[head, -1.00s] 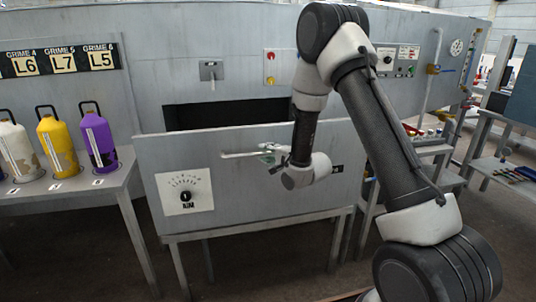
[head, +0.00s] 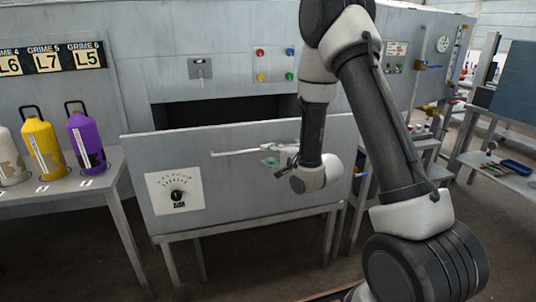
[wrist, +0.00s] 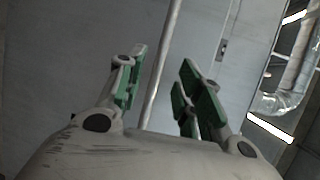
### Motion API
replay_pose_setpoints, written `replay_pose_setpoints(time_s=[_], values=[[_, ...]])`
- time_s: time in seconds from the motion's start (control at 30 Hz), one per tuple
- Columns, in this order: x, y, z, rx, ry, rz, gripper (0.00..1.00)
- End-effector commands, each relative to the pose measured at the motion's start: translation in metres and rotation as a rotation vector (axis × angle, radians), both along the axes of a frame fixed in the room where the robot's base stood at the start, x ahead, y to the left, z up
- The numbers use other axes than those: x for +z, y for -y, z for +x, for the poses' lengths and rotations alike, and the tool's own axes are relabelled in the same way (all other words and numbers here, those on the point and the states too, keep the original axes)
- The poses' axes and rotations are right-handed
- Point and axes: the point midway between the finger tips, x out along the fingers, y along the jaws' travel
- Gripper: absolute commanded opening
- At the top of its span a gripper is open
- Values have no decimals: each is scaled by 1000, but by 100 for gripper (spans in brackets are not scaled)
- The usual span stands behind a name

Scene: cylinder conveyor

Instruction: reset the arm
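My gripper (head: 272,160) is in front of the grey front panel (head: 228,180), by the right part of its long pale bar handle (head: 240,152). In the wrist view my gripper (wrist: 162,88) is open, with green-padded fingers apart on both sides. The bar handle (wrist: 163,60) shows as a pale rod running through the gap between them. Whether the rod lies between the fingertips or beyond them, I cannot tell. Nothing is gripped.
A dark opening (head: 220,110) lies behind the panel's top edge. The panel carries a dial (head: 178,195). Coloured buttons (head: 274,65) are on the machine wall. Purple (head: 86,140) and yellow (head: 42,145) canisters stand on a left table (head: 85,187). Shelves (head: 505,165) stand at right.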

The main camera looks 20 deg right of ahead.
Motion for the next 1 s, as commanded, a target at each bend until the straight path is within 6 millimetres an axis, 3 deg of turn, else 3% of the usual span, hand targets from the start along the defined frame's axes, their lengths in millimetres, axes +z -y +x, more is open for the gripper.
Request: replay_pose_setpoints(time_s=[0.13, 0.23, 0.33, 0.4, 0.47, 0.57, 0.7, 1.0], values=[[-10, 1, -2, 18, -3, -103, 35], [-53, 10, -15, 66, -112, -334, 35], [-107, 29, -48, 168, -295, -612, 35], [-122, 46, -74, 264, -406, -791, 35], [-122, 60, -98, 354, -489, -919, 35], [-103, 83, -140, 518, -608, -1092, 35], [-48, 107, -204, 754, -725, -1238, 35], [71, 120, -325, 1033, -743, -1301, 35]])
